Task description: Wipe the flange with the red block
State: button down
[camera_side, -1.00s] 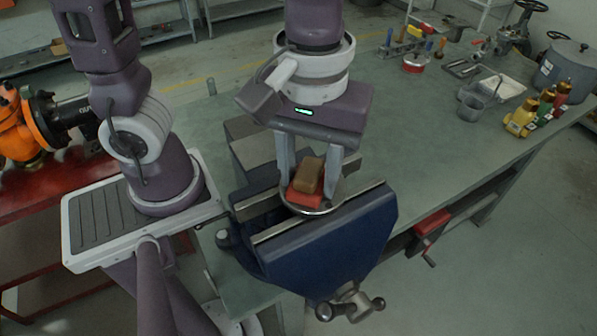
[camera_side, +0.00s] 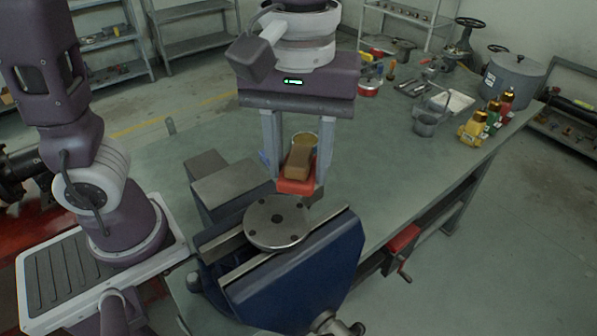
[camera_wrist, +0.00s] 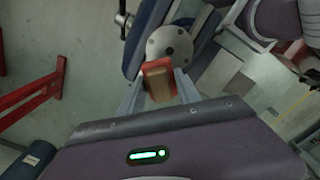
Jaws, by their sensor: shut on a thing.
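My gripper (camera_side: 297,186) is shut on the red block (camera_side: 297,187), which has a brown upper part (camera_side: 299,160). It holds the block above and behind the flange (camera_side: 277,222), apart from it in the side view. The flange is a round grey metal disc with several bolt holes and a dark centre hole. It lies flat on top of the blue vise (camera_side: 300,285). In the wrist view the block (camera_wrist: 159,80) is between the fingers, and the flange (camera_wrist: 169,46) shows just beyond it. The block's underside is hidden.
The green-grey workbench (camera_side: 400,170) has clear room to the right of the vise. Farther back stand a grey pot (camera_side: 512,75), small coloured valves (camera_side: 473,129), a metal cup (camera_side: 426,122) and a white tray (camera_side: 452,102). A red-handled vise (camera_side: 403,240) is at the bench's front edge.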

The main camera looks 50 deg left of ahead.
jog(key=shift+r, duration=1.4)
jog(key=shift+r, duration=0.1)
